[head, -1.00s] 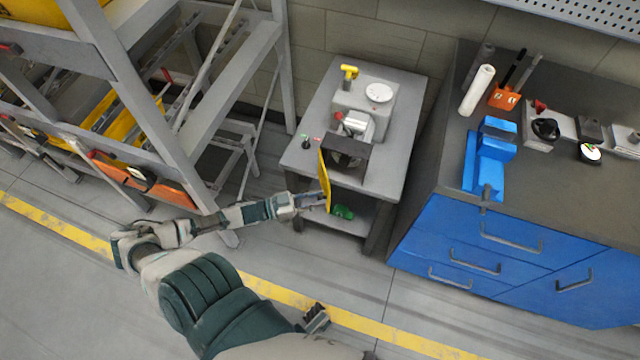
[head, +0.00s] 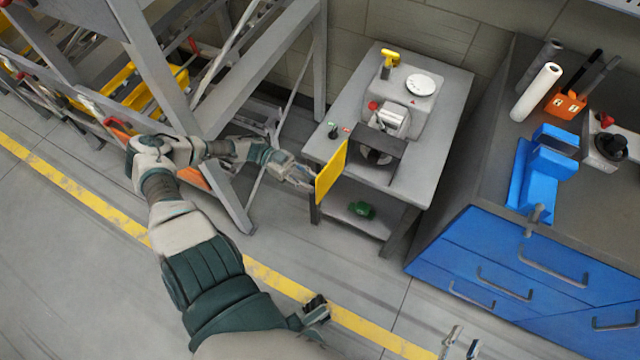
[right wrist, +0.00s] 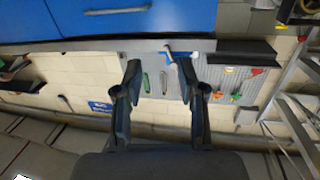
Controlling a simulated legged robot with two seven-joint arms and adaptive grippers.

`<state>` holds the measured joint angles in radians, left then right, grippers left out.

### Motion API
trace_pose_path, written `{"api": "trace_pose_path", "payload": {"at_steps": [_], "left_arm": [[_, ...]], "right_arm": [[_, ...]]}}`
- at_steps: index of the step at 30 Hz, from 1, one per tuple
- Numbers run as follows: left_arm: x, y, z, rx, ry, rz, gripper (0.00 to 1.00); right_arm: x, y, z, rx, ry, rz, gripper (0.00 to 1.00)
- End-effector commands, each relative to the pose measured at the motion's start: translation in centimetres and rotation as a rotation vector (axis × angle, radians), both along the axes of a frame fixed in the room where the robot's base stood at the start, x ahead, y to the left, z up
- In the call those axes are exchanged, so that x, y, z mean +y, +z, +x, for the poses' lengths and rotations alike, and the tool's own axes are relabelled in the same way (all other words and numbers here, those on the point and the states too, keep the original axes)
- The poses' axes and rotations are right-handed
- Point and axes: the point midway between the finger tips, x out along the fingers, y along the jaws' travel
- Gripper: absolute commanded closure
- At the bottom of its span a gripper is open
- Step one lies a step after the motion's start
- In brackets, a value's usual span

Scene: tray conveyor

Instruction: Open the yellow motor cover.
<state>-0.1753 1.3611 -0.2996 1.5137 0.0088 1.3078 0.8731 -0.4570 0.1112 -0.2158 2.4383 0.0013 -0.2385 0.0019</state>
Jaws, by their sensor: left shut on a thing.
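The yellow motor cover (head: 331,172) stands swung out on the left side of the grey motor unit (head: 398,118), its broad face toward me. The dark-framed front opening (head: 377,156) of the unit is exposed. My left gripper (head: 303,178) is shut on the cover's outer left edge; its fingertips are partly hidden there. My right gripper (head: 460,343) shows only its fingertips at the bottom edge of the head view, far from the cover. In the right wrist view its two fingers (right wrist: 160,85) are spread apart with nothing between them.
The unit stands on a grey table (head: 440,150) with a green object (head: 361,209) on its lower shelf. A grey metal rack (head: 318,60) stands close to my left arm. A blue drawer cabinet (head: 500,255) stands to the right, with floor between.

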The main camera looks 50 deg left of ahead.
Motion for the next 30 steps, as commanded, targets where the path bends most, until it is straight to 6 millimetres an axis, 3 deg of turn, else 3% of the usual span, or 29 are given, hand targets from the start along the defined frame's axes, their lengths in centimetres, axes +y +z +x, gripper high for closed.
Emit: {"api": "trace_pose_path", "payload": {"at_steps": [10, 23, 24, 26, 30], "left_arm": [[1.1, 0.0, 0.2, -0.003, -0.058, 0.002, 1.00], [1.1, 0.1, 0.2, -0.003, -0.062, 0.002, 1.00], [1.1, 0.1, 0.2, -0.004, -0.062, 0.001, 0.67], [1.1, 0.1, 0.2, -0.004, -0.063, 0.001, 0.52], [1.0, 0.1, 0.1, -0.003, -0.065, 0.001, 0.49]], "right_arm": [[0.4, 2.9, 0.0, -0.208, 0.001, 0.062, 0.60], [0.4, 3.2, 0.0, -0.224, 0.000, 0.066, 0.60], [0.5, 3.2, 0.0, -0.224, 0.001, 0.066, 0.60], [0.5, 3.2, 0.0, -0.224, 0.001, 0.066, 0.60], [0.5, 3.2, 0.0, -0.223, 0.001, 0.066, 0.60]]}}
